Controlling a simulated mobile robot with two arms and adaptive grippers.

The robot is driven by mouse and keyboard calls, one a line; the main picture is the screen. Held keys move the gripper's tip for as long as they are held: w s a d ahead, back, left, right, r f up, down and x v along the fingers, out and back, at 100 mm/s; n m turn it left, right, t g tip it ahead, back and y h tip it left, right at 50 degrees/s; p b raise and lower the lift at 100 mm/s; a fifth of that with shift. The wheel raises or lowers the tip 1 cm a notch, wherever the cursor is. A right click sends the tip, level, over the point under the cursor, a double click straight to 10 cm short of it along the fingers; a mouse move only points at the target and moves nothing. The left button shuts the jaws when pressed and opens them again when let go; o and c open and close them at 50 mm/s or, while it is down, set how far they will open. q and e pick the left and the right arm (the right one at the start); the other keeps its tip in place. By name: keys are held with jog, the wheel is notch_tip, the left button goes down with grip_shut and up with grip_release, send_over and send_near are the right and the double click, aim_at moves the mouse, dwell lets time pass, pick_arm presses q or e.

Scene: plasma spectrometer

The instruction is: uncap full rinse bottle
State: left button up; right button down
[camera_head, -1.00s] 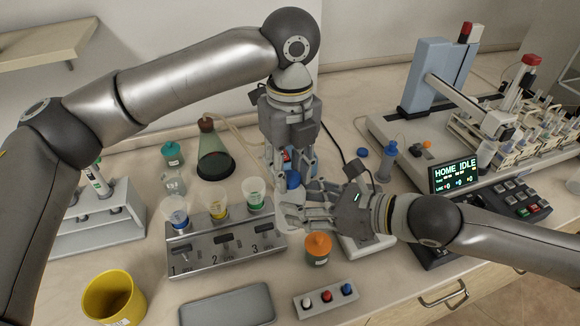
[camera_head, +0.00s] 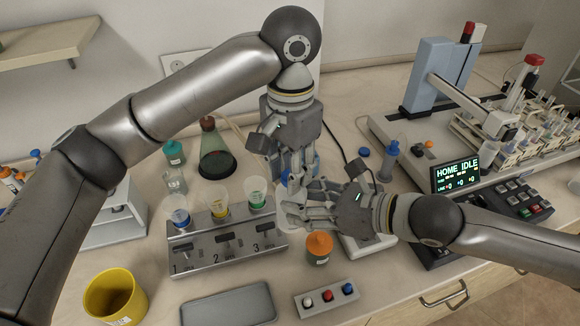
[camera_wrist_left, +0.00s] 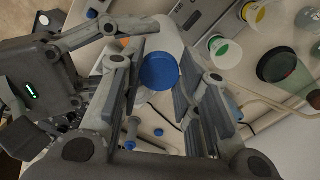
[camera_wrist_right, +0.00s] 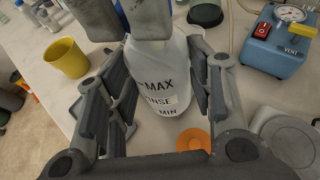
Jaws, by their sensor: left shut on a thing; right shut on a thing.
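The white rinse bottle (camera_wrist_right: 160,85), marked MAX and MIN, stands upright between the fingers of my right gripper (camera_wrist_right: 155,110). In the head view the right gripper (camera_head: 300,205) comes in from the right, shut around the bottle's body, and the hands hide most of the bottle. The bottle's blue cap (camera_wrist_left: 160,71) lies between the fingers of my left gripper (camera_wrist_left: 155,85), seen from above. In the head view the left gripper (camera_head: 290,178) points down over the bottle, shut on the cap. Whether the cap has lifted off the neck is hidden.
An orange-capped jar (camera_head: 319,246) stands just in front of the right gripper. A grey rack (camera_head: 215,250) with several cups is close on the left. A three-button box (camera_head: 327,298) and a yellow cup (camera_head: 114,297) are nearer the front. The sampler (camera_head: 440,125) stands right.

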pick_arm(q)
jog(key=n, duration=0.5)
jog(key=shift+r+n, duration=0.1)
jog(key=shift+n, duration=0.2)
jog(key=n, duration=0.5)
jog(key=shift+r, duration=0.1)
jog(key=shift+d+r, duration=0.1)
jog(key=shift+r, duration=0.9)
